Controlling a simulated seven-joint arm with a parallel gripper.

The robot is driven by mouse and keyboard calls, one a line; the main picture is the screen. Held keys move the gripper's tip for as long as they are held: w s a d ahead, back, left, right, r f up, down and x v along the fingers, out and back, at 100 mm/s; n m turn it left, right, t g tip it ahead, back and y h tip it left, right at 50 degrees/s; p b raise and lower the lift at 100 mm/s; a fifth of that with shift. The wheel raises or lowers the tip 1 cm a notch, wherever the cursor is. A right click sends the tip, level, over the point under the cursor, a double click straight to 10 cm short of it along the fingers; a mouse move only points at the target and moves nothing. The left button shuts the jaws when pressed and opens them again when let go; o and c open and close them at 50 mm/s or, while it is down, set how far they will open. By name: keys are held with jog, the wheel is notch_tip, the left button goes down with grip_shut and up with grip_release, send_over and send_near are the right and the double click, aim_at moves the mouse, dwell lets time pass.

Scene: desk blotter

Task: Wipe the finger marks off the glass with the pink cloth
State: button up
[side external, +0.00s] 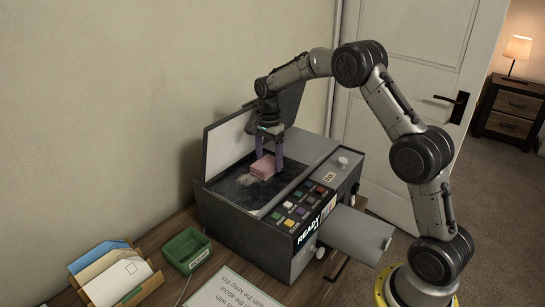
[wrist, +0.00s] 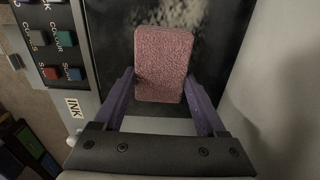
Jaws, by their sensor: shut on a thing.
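The pink cloth (side external: 262,167) is a thick folded pad, held between the purple fingers of my gripper (side external: 268,156). In the wrist view the cloth (wrist: 163,65) sits between the two finger ends of my gripper (wrist: 163,88). The dark glass (side external: 236,186) is the top of a grey copier-like machine, under and around the cloth. Pale smudges (side external: 247,179) show on the glass just left of the cloth; in the wrist view a whitish smear (wrist: 185,14) lies beyond it. I cannot tell whether the cloth touches the glass.
The raised lid (side external: 228,142) stands behind the glass. A panel with coloured buttons (side external: 302,203) runs along the front. A green tray (side external: 187,250) and a letter holder with envelopes (side external: 118,276) sit on the desk at left. A paper sheet (side external: 238,290) lies in front.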

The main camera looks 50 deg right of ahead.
aim_at(256, 169)
jog(key=shift+a+f, duration=0.15)
jog(key=shift+a, duration=1.4)
jog(key=shift+a+f, duration=0.1)
jog(key=shift+a, duration=3.2)
jog(key=shift+w+d+r, duration=0.1)
jog(key=shift+w+r, duration=0.05)
jog(key=shift+w, duration=0.05)
jog(key=shift+d+r, duration=0.2)
jog(key=shift+d, duration=1.85)
jog(key=shift+d+f, duration=0.15)
jog(key=shift+d, duration=1.85)
jog(key=shift+d+f, duration=0.1)
jog(key=shift+d, duration=1.85)
jog(key=shift+a+r, duration=0.15)
jog(key=shift+a, duration=1.95)
jog(key=shift+a+f, duration=0.2)
jog(key=shift+a, duration=3.8)
jog(key=shift+r, duration=3.1)
